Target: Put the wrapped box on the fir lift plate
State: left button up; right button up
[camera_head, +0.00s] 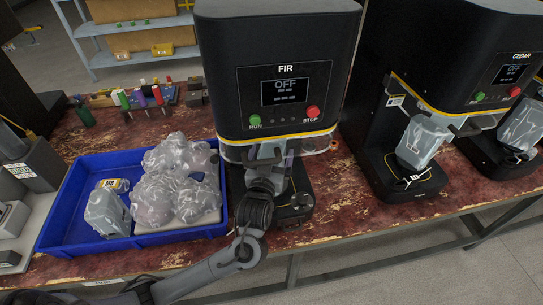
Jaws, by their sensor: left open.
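The FIR machine (284,88) stands at the centre, its display reading OFF. My left gripper (276,152) is open under its head, above the dark base (300,205). My gripper and wrist hide most of the lift plate area. A pale, translucent surface shows by the fingers; I cannot tell whether it is a wrapped box or where it rests. A grey, box-like wrapped item (107,213) lies at the front left of the blue tray (128,244). My right gripper is not in view.
Several clear-wrapped lumps (172,190) fill the tray's right part. Bottles and tools (140,97) lie behind the tray. The table's front edge is near my arm.

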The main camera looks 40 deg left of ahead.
pick_arm(q)
jog(key=p+v, duration=0.2)
jog(key=v, duration=0.9)
jog(key=s+d+f+m+g+h, duration=0.4)
jog(key=d+f+h, duration=0.3)
jog(key=f+h, duration=0.15)
jog(key=s+f+m+g, duration=0.2)
jog(key=s+f+g, duration=0.2)
jog(key=s, duration=0.3)
jog(key=s+d+f+m+g, duration=0.1)
jog(key=s+f+g, duration=0.3)
jog(key=s, duration=0.3)
jog(key=shift+s+f+m, duration=0.3)
jog(key=shift+m, duration=0.1)
jog(key=shift+h, duration=0.25)
notch_tip(320, 180, up, 39)
jog(key=p, duration=3.9)
jog(key=shift+f, duration=0.2)
